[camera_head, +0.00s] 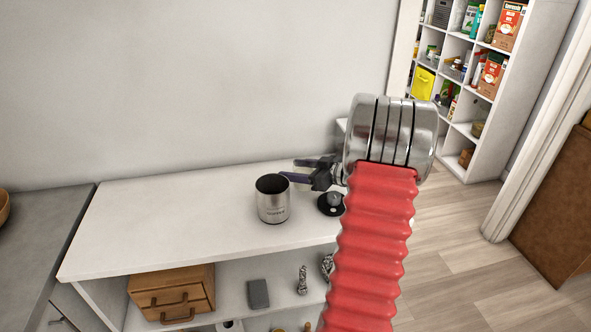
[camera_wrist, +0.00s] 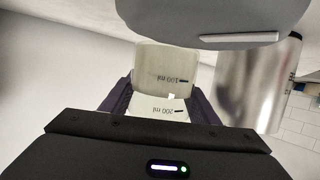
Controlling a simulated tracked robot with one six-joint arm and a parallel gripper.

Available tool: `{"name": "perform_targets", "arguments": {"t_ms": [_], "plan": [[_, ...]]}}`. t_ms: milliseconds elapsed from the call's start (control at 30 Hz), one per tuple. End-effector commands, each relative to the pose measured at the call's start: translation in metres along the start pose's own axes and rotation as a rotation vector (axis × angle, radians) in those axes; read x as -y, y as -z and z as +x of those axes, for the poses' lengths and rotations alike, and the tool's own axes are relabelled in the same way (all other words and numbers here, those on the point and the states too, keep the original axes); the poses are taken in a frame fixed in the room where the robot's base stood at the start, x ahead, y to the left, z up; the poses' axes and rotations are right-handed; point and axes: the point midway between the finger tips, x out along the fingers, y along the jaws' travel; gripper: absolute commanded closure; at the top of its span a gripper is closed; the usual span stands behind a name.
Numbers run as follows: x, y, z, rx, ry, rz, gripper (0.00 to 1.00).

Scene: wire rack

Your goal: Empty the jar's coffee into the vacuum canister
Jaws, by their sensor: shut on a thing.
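The steel vacuum canister (camera_head: 272,205) stands upright and open on the white rack top; its dark inside shows, but its contents do not. It also shows in the wrist view (camera_wrist: 240,85), to the right of the jar. My gripper (camera_head: 288,171) is just above and right of the canister's rim in the head view. In the wrist view it is shut on a pale, see-through jar (camera_wrist: 165,65) with 100 ml and 200 ml marks, upside down in that picture. I cannot make out the jar in the head view, nor tell its tilt or whether coffee is in it.
A dark round lid with a grey knob (camera_head: 331,203) lies right of the canister, partly behind my arm. The rack top (camera_head: 150,220) is clear on the left. A wooden drawer box (camera_head: 172,292) and a dark grey box (camera_head: 258,294) stand on the shelf below.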

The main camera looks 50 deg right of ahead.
Motion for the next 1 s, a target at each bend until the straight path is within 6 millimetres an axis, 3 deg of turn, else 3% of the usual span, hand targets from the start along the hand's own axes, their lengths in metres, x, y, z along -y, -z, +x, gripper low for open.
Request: {"name": "perform_targets", "arguments": {"t_ms": [367,1000], "plan": [[0.002,0.009,-0.002,0.005,-0.008,-0.030,0.74],[0.010,0.050,-0.012,0.034,-0.050,-0.170,0.74]]}}
